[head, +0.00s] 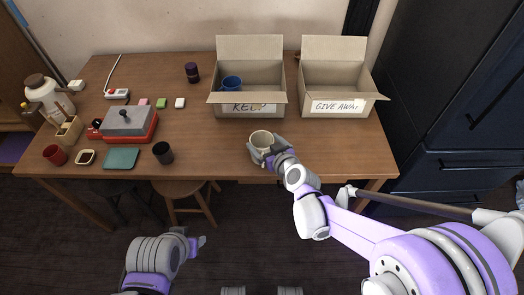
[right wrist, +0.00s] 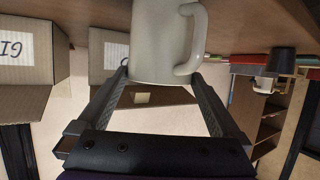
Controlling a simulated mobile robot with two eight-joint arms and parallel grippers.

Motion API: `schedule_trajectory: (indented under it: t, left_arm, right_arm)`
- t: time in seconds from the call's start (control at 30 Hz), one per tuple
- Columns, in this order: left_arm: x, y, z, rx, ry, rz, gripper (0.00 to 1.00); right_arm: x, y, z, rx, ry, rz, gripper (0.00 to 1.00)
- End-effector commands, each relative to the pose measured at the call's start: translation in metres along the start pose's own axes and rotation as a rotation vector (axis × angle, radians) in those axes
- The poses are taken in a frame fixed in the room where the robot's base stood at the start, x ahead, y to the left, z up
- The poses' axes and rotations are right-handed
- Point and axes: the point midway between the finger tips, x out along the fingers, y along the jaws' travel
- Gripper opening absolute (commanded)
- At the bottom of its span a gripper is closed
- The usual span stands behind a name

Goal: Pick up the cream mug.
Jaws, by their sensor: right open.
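The cream mug (head: 262,139) stands upright near the front edge of the table, in front of the KEEP box. My right gripper (head: 265,153) is at the mug's near side, with its jaws open. In the right wrist view, which is upside down, the mug (right wrist: 160,42) is between the two spread fingertips (right wrist: 161,76), with its handle toward the picture's right. I cannot tell whether either finger touches it. A part of my left arm shows at the bottom left of the head view, with what may be its gripper (head: 197,244); its jaws cannot be made out.
The KEEP box (head: 245,99) holds a blue mug (head: 231,84); the GIVE AWAY box (head: 330,104) is beside it. A dark cup (head: 163,153), teal pad (head: 121,159) and red appliance (head: 142,127) are to the left. Table (head: 210,140) left of the mug is clear. A stool (head: 185,187) stands below.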

Motion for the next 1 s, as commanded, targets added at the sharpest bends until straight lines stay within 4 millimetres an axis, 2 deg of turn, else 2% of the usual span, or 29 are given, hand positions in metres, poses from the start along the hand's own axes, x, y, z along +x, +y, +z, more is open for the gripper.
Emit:
schedule_trajectory:
  t: [0.03,0.07,0.5,0.6,0.87,1.0]
  left_arm:
    - [0.0,0.0,0.0,0.0,0.0,0.0,0.5]
    - [0.0,0.0,0.0,0.0,0.0,0.0,0.5]
    - [0.0,0.0,0.0,0.0,0.0,0.0,0.5]
    - [0.0,0.0,0.0,0.0,0.0,0.0,0.5]
    - [0.0,0.0,0.0,0.0,0.0,0.0,0.5]
    - [-0.004,0.0,-0.002,0.0,0.002,0.0,0.5]
  right_arm:
    - [0.0,0.0,0.0,0.0,0.0,0.0,1.0]
    - [0.0,0.0,0.0,0.0,0.0,0.0,0.95]
    - [0.0,0.0,0.0,-0.001,0.0,0.0,0.15]
    - [0.0,0.0,0.0,-0.001,-0.001,0.0,0.0]
    - [-0.001,0.0,-0.001,-0.001,0.0,0.0,0.0]
    - [-0.006,0.0,-0.014,-0.001,0.0,0.001,0.0]
